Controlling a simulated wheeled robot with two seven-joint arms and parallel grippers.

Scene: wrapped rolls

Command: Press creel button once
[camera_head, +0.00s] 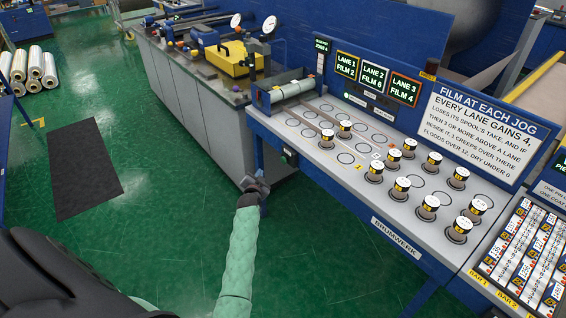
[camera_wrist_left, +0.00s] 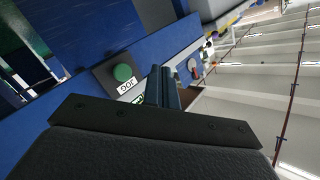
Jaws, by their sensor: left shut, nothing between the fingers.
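My left gripper (camera_head: 259,180) is shut and empty, in front of the bench's left front corner. Its closed fingers also show in the left wrist view (camera_wrist_left: 163,88). A round green button (camera_wrist_left: 122,72) on a dark box, with a white label reading JOG, shows just beyond and left of the fingertips there; the fingers look apart from it. In the head view a small dark box (camera_head: 290,157) sits on the bench front, right of the gripper. I see no label reading creel. My right gripper is not in view.
The blue bench (camera_head: 380,222) holds several black-and-white spools (camera_head: 402,186). Lit signs (camera_head: 374,77) read Lane 1 Film 2, Lane 2 Film 6, Lane 3 Film 4. A grey cabinet (camera_head: 205,95) with a yellow machine stands behind. Green floor left of the bench is open around a dark mat (camera_head: 82,165).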

